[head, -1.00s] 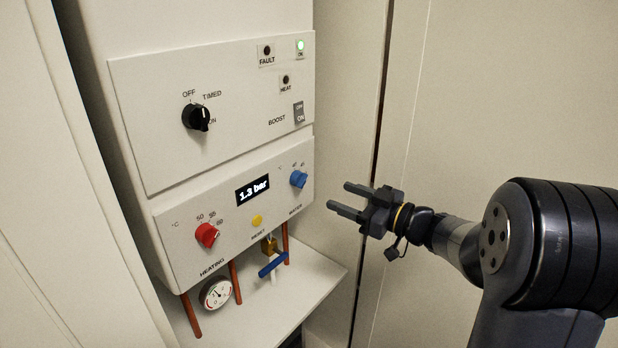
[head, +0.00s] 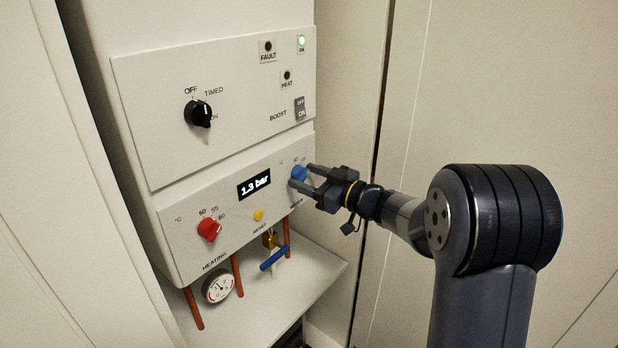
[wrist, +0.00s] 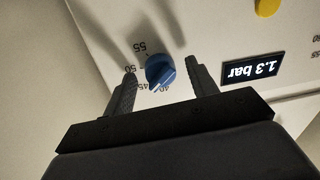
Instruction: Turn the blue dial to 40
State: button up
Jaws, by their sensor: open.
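In the wrist view my gripper (wrist: 161,65) shows a gap between each finger and the dial.
A red heating dial (head: 209,229), a yellow reset button (head: 258,215) and the 1.3 bar display (head: 254,184) are to the left. A blue valve lever (head: 273,258) and a pressure gauge (head: 218,286) are below. A black selector knob (head: 199,114) is above.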

jog(key=c, duration=1)
jog(key=shift+o, duration=0.2)
jog(key=shift+n, duration=0.4)
jog(key=shift+r+n+h+b, duration=0.1)
jog(key=shift+n+h+b, duration=0.3)
jog(key=shift+n+b, duration=3.05)
jog(key=shift+n+p, duration=0.95)
jog(key=shift+n, duration=0.2)
jog(key=o, duration=1)
jog(key=shift+c, duration=0.2)
jog(key=shift+d, duration=0.1)
